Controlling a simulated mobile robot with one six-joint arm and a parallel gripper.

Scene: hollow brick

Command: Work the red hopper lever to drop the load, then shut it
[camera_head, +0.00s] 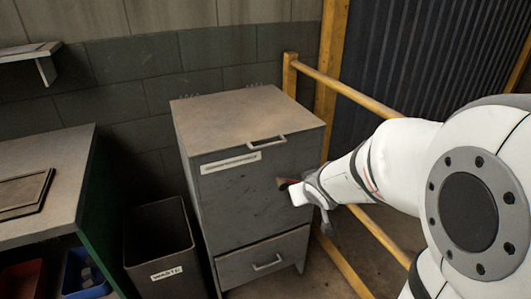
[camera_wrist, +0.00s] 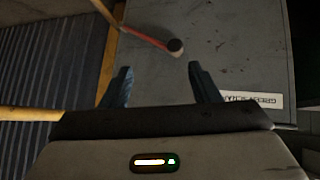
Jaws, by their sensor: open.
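The grey hopper cabinet (camera_head: 225,200) stands against the block wall, with a flat top, a white label strip and a handled lower front. In the wrist view, the red lever (camera_wrist: 145,37) slants across the cabinet's grey face (camera_wrist: 225,60) and ends in a dark round knob (camera_wrist: 176,47). In the head view only a small dark reddish part of the lever (camera_head: 284,183) shows beside my gripper (camera_head: 308,200). My gripper (camera_wrist: 162,76) is open and empty. The knob appears just beyond the fingertips, within the gap between them in the picture; no contact is visible.
A dark waste bin (camera_head: 160,245) stands left of the cabinet. A workbench (camera_head: 50,165) with a board on it is farther left, with red and blue bins below. A yellow railing (camera_head: 345,85) runs behind my arm at the cabinet's right.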

